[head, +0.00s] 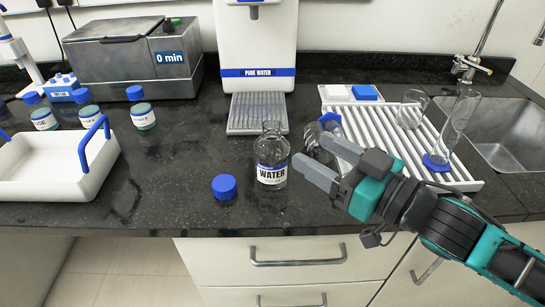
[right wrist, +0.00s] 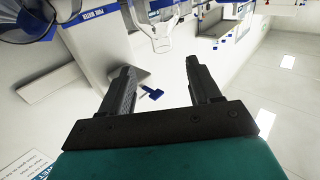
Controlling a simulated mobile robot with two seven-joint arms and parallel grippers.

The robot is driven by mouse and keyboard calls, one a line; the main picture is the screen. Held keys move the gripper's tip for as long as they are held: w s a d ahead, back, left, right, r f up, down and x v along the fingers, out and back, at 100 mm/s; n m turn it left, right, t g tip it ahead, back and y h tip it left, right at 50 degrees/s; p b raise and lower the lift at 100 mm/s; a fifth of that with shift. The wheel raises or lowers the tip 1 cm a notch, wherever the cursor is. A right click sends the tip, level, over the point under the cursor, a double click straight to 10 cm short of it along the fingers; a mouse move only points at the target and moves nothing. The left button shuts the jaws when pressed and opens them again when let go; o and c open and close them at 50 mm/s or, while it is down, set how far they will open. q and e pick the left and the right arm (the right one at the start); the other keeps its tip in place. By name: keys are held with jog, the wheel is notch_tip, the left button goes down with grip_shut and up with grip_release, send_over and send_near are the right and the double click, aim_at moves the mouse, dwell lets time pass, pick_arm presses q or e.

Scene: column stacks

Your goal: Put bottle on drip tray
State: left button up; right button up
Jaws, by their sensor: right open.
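The clear glass bottle (head: 271,152) labelled WATER stands upright and uncapped on the dark counter. The grey ribbed drip tray (head: 257,114) lies behind it, at the foot of the white PURE WATER dispenser (head: 257,35), with nothing on it. My right gripper (head: 312,153) is open, just right of the bottle, its fingers pointing left towards it. I cannot tell whether it touches the bottle. In the right wrist view the two fingers (right wrist: 159,72) are spread with nothing gripped between them. My left gripper is out of view.
A blue cap (head: 224,187) lies left of the bottle. A white drying rack (head: 385,135) with glassware stands right, by the sink (head: 500,135). A white tray with blue handles (head: 55,165), several small bottles and a grey bath (head: 130,60) stand left.

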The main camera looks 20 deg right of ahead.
aim_at(279, 131)
jog(key=shift+p+x, duration=0.55)
jog(key=shift+x, duration=4.75)
jog(key=shift+s+a+r, duration=0.1)
grip_shut()
